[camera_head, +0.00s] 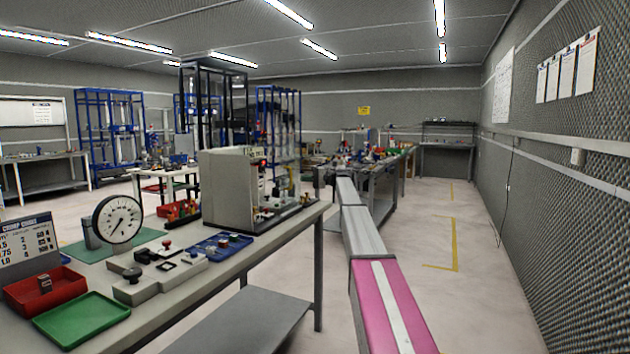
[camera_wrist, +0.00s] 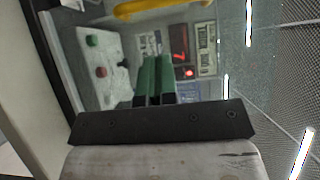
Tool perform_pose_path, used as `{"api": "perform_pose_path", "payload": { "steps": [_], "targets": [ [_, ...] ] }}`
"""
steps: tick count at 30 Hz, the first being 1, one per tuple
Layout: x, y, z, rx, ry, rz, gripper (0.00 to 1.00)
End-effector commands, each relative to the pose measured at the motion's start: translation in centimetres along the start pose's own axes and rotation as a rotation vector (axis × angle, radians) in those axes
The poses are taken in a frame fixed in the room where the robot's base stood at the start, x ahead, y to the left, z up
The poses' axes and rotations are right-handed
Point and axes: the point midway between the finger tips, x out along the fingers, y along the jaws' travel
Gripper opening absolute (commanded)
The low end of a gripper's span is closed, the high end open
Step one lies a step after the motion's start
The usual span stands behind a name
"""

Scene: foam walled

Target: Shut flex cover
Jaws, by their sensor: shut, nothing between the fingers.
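My gripper (camera_wrist: 156,66) shows in the wrist view as two green fingers side by side, closed and empty. Beyond them is a machine's control panel (camera_wrist: 101,50) with a green and a red button and a lit red display (camera_wrist: 180,45). A yellow curved bar (camera_wrist: 160,9) crosses the top of that view, apart from the fingers. In the head view a grey box-shaped machine (camera_head: 226,188) stands on the bench, its right side open to view. A clear panel above that side looks faintly raised; the flex cover's outline is hard to tell. The fingers are not clear in the head view.
The bench (camera_head: 235,262) also holds a dial gauge (camera_head: 118,219), a red bin (camera_head: 45,290), a green tray (camera_head: 82,320) and a blue tray (camera_head: 221,244). My pink and grey arm runs along its right side. Floor is free towards the right wall (camera_head: 562,200).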

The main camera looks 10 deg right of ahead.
Motion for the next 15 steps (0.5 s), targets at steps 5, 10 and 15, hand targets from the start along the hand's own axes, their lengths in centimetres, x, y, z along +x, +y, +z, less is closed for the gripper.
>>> {"api": "perform_pose_path", "payload": {
  "steps": [5,10,15],
  "targets": [
    [2.4,0.0,1.7,0.000,-0.001,0.001,0.00],
    [3.4,0.0,2.6,0.000,0.000,0.001,0.00],
    [3.7,0.0,2.9,0.000,0.001,0.001,0.00]
  ]
}}
